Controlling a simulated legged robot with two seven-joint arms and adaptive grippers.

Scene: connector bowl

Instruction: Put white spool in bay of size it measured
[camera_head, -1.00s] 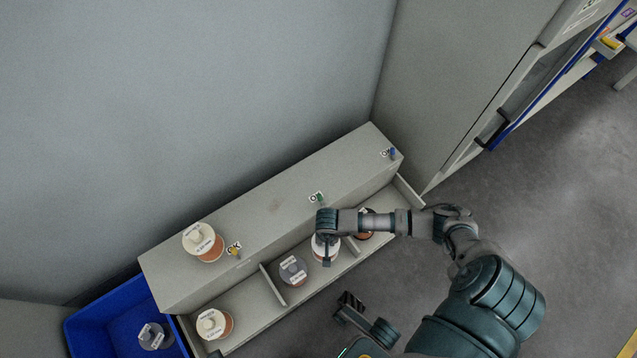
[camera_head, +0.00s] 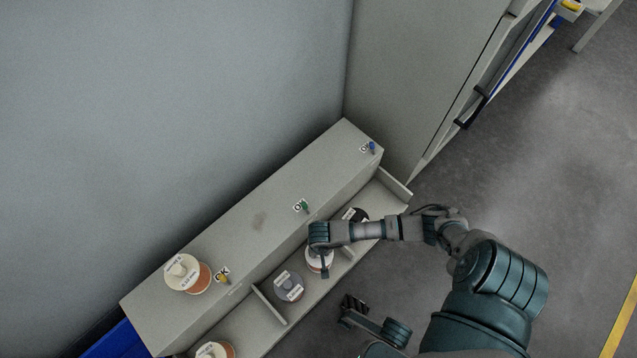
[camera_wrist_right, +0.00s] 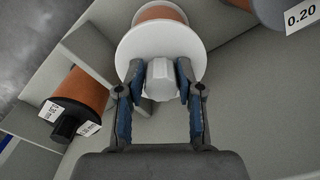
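The white spool (camera_head: 313,264), with orange winding, is in the middle bay (camera_head: 312,289) of the grey rack. In the right wrist view the white spool (camera_wrist_right: 130,53) shows its flange and pale knob. My right gripper (camera_head: 320,262) is over it; in its wrist view the fingertips (camera_wrist_right: 161,75) are close against both sides of the knob and look shut on it. Whether the spool touches the bay floor is unclear. A grey spool (camera_head: 289,286), labelled 0.20 in the wrist view, is beside it. My left gripper (camera_head: 353,304) is in front of the rack, its opening unclear.
A black-topped spool (camera_head: 356,214) is in the right bay, past a divider (camera_head: 348,251). A cream spool (camera_head: 187,273) stands on the ledge, near yellow (camera_head: 223,279), green (camera_head: 304,207) and blue (camera_head: 371,147) markers. Another cream spool (camera_head: 214,350) is in the left bay. A blue bin (camera_head: 117,343) is at lower left.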

